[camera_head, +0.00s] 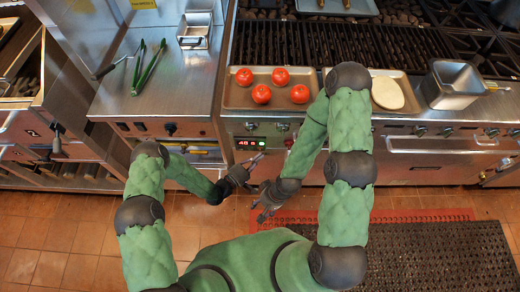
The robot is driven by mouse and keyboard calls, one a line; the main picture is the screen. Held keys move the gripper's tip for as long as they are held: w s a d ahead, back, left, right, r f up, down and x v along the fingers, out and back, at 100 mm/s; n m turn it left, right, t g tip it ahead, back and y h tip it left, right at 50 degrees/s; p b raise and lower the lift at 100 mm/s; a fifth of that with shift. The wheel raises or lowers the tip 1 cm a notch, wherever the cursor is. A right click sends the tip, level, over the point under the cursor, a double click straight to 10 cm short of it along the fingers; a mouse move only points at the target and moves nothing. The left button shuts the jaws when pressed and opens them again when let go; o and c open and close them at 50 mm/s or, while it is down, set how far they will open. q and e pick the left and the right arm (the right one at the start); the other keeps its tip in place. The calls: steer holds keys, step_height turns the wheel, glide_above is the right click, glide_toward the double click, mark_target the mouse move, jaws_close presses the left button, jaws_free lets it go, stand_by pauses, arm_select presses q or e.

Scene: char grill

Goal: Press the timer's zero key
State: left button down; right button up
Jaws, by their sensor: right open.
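The timer (249,143) is set in the front panel of the grill counter, with a lit red display and small lit marks below or beside it. Its zero key is too small to make out. My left gripper (256,161) is just below the timer, its fingers pointing up and right towards the panel. Whether it touches, and how far its fingers are apart, I cannot tell. My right gripper (257,212) is open and empty, lower down above the tiled floor, close to the left one.
A tray (235,101) with several tomatoes (262,94) lies above the timer. Another tray (413,107) holds a pale flat piece (387,93), beside a metal pan (453,84). Green tongs (149,67) lie on the left counter. Knobs and a handle line the front panel.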

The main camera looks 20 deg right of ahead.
arm_select(q)
steer(key=shift+w, duration=0.1)
stand_by(0.7)
steer(key=shift+w+d+b, duration=0.15)
steer(key=shift+w+b, duration=0.15)
steer(key=shift+b, duration=0.1)
steer(key=shift+w, duration=0.35)
stand_by(0.7)
steer(key=shift+s, duration=0.75)
steer(key=s, duration=0.1)
steer(key=s+a, duration=0.1)
steer(key=s, duration=0.2)
steer(key=shift+s+a, duration=0.35)
steer(key=shift+s, duration=0.05)
stand_by(0.9)
